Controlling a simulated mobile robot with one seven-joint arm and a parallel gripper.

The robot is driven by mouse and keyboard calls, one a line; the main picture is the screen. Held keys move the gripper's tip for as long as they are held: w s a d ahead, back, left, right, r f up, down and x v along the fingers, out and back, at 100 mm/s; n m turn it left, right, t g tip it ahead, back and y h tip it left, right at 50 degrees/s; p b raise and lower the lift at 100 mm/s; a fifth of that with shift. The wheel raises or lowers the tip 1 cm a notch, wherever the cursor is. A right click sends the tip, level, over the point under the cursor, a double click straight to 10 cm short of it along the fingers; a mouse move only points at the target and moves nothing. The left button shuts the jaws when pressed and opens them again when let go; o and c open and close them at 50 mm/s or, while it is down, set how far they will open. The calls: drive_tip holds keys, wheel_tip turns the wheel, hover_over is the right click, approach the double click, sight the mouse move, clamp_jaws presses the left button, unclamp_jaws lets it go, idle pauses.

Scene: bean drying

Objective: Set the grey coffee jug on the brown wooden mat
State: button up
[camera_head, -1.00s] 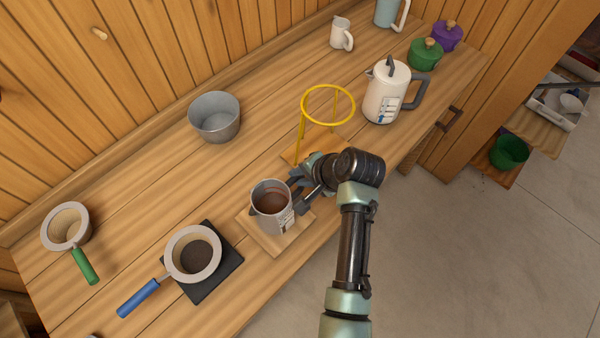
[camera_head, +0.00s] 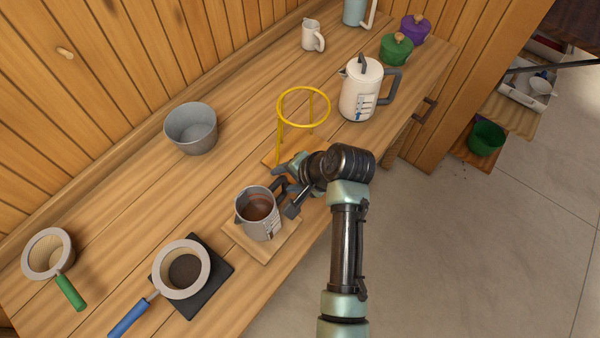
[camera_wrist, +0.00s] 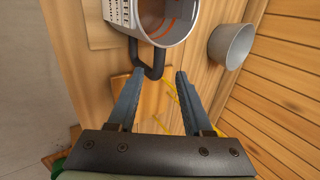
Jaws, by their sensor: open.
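The grey coffee jug (camera_head: 258,215), with brown coffee inside, stands upright on a light brown square wooden mat (camera_head: 287,244). Its dark handle points toward my gripper (camera_head: 288,190). My gripper is open, its two fingers spread on either side of the handle's end. In the wrist view, the jug (camera_wrist: 172,22) is ahead of the gripper (camera_wrist: 159,74). The handle's outer end lies just in front of the fingertips, nearer the left finger, and nothing is gripped.
A yellow ring stand (camera_head: 304,107) on an orange-brown board rises just behind my gripper. A white kettle (camera_head: 361,92) stands right of it. A blue-handled strainer (camera_head: 181,270) on a black square is left of the jug. A grey pot (camera_head: 191,129) stands behind.

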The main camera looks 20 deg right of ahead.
drive_tip(key=b+v, duration=0.1)
drive_tip(key=v, duration=0.9)
drive_tip(key=w+a+r+n+t+h, duration=0.1)
drive_tip(key=w+r+n+t, duration=0.2)
drive_tip(key=r, duration=0.7)
drive_tip(key=w+a+r+n+t+h, duration=0.15)
drive_tip(key=w+r+t, duration=0.25)
drive_tip(key=r, duration=0.5)
drive_tip(key=w+a+r+n+t+h, duration=0.1)
drive_tip(key=w+r+n+t, duration=0.2)
drive_tip(key=r, duration=0.7)
drive_tip(key=s+a+r+n+t, duration=0.15)
drive_tip(key=s+r+t, duration=0.3)
drive_tip(key=r, duration=0.45)
drive_tip(key=s+a+r+n+t, duration=0.1)
drive_tip(key=s+a+r+t, duration=0.2)
drive_tip(key=s+r, duration=0.35)
drive_tip(key=s+a+r+n+t, duration=0.1)
drive_tip(key=s+a+r+t, duration=0.2)
drive_tip(key=r, duration=0.7)
drive_tip(key=shift+t+h, duration=0.25)
drive_tip(key=shift+t, duration=0.4)
drive_tip(key=f+b, duration=0.4)
drive_tip(key=shift+d+f+b, duration=0.3)
